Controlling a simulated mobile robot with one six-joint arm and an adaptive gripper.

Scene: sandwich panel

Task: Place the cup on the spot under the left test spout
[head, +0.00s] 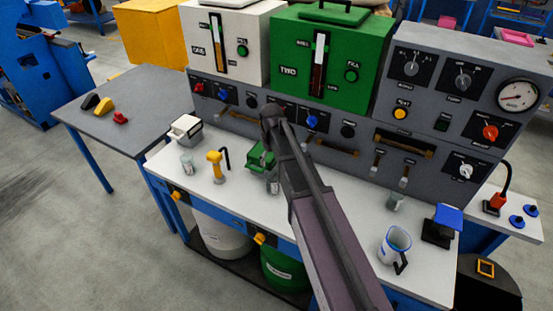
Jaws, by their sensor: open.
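Several small clear cups stand on the white worktop (335,215). One cup (187,164) is at the left, in front of a white box. Another (272,186) is beside a green device, partly hidden by my arm. A third cup (395,202) stands near the panel at the right. Two small spouts project from the grey panel above it: a left one (376,163) and a right one (404,181). I cannot tell which cup is meant, and no marked spot is clear. My arm reaches up across the middle; my gripper is not visible.
A clear jug (396,244) with a dark handle and a blue-topped stand (442,226) are at the right. A yellow device (216,165) and the green device (260,157) stand at the left. The worktop's middle front is partly clear.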

